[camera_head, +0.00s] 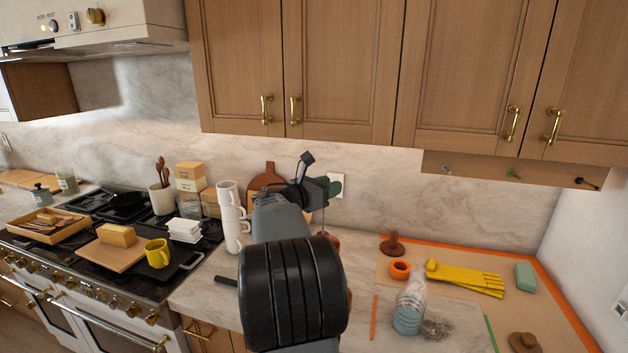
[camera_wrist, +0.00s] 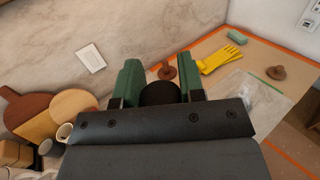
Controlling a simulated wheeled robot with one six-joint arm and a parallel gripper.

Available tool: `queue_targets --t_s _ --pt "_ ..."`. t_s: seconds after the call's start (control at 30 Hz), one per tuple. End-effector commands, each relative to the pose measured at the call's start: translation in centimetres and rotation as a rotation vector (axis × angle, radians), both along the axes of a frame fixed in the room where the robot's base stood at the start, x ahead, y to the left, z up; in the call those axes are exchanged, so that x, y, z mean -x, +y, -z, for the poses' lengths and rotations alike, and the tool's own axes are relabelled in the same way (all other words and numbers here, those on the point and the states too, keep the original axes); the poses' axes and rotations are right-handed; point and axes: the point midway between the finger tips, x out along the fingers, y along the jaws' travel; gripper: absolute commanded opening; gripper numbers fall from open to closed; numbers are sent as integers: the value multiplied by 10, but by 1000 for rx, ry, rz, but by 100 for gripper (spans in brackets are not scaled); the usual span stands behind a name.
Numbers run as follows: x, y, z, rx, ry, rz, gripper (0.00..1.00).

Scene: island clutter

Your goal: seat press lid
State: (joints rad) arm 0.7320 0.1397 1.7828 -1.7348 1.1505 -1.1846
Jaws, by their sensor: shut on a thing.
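My gripper (camera_head: 325,187) is raised over the counter, its green fingertips shut on a dark round knob, which I take to be the press lid's. In the wrist view the black knob (camera_wrist: 160,93) sits between the two green fingers. A thin rod hangs below my gripper in the head view. The rest of the held lid is hidden by my arm and gripper.
Brown knobbed objects (camera_head: 392,245) (camera_head: 523,342), an orange ring (camera_head: 400,268), yellow gloves (camera_head: 465,277) and a green sponge (camera_head: 525,277) lie on the right. Stacked white cups (camera_head: 231,215) stand left of my arm. Dark grounds (camera_head: 437,328) lie beside the glass. Wooden cupboards (camera_head: 335,60) hang above.

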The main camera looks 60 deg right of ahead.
Motion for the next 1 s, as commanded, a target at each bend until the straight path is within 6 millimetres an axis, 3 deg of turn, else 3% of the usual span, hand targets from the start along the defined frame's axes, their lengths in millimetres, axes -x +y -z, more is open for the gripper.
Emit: queue_targets --t_s 0.57,1.0 --pt "10 -8 -5 1 0 28 0" --pt "9 -7 13 1 0 25 0"
